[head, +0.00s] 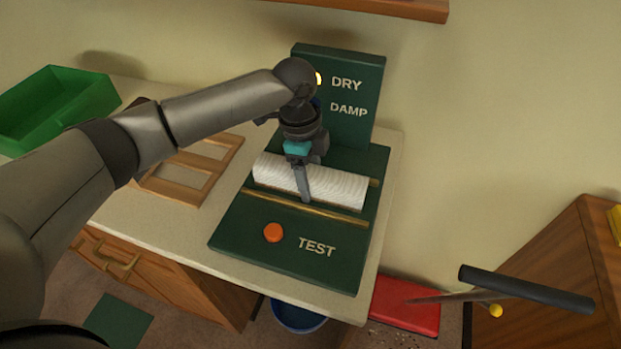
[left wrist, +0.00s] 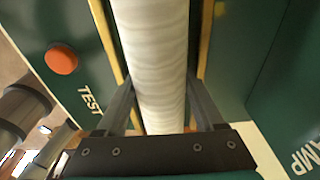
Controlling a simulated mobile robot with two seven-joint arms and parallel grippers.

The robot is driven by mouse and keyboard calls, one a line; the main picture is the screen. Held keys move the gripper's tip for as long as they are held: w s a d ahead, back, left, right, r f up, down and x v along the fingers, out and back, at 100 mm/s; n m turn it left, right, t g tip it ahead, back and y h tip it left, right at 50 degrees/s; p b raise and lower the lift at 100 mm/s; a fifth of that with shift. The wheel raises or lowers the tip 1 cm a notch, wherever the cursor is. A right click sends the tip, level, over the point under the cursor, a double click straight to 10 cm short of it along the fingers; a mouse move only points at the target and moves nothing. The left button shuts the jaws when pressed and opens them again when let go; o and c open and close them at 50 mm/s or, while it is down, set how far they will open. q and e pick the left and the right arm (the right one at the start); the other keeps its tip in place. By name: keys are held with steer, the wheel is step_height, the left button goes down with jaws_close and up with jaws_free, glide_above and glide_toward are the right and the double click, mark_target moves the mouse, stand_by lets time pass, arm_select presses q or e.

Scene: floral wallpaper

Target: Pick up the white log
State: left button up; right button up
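The white log (head: 335,186) lies across a dark green tester (head: 245,236) on the counter, between two yellowish rails. The tester has an orange button, the word TEST, and an upright panel reading DRY and DAMP. A yellow light beside DRY is partly hidden by my arm. My left gripper (head: 305,198) points down over the log's middle. In the left wrist view, its two fingers (left wrist: 160,85) stand on either side of the log (left wrist: 158,50), very close to it. Whether they press on it I cannot tell. My right gripper is not in view.
A wooden rack (head: 178,192) lies left of the tester, with a green bin (head: 55,108) further left. Below are a blue bucket (head: 298,318) and a red box (head: 405,305). Wooden furniture (head: 560,265) and a dark bar (head: 527,289) are at right.

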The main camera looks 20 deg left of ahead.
mark_target(311, 170)
arm_select(q)
jaws_close()
stand_by(0.3)
steer(key=shift+r, duration=0.1)
step_height(311, 170, up, 20)
steer(key=p, duration=0.4)
